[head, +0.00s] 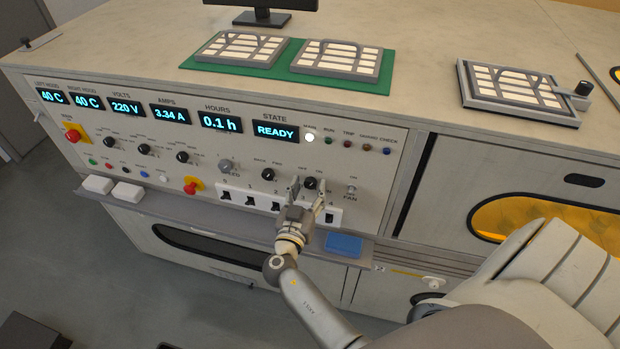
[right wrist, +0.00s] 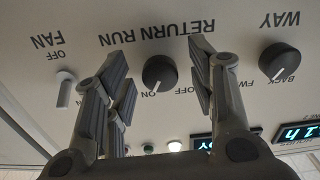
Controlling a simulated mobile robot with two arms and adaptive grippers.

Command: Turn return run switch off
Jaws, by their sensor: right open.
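The RETURN RUN knob (right wrist: 160,73) is a round black knob on the panel, upside down in the right wrist view, with ON and OFF printed beside it. Its white mark appears to point toward ON. In the head view the knob (head: 310,184) sits in the upper right part of the panel's lower rows. My right gripper (head: 307,188) is open, with its fingers on either side of the knob. In the right wrist view the fingers (right wrist: 160,78) show gaps to the knob on both sides. My left gripper is not in view.
The FAN toggle (right wrist: 64,90) and the WAY knob (right wrist: 274,62) flank the knob. Numbered rocker switches (head: 250,199) lie below, partly hidden by my gripper. A shelf (head: 200,217) with a blue block (head: 343,244) juts out under the panel. The STATE display (head: 275,131) reads READY.

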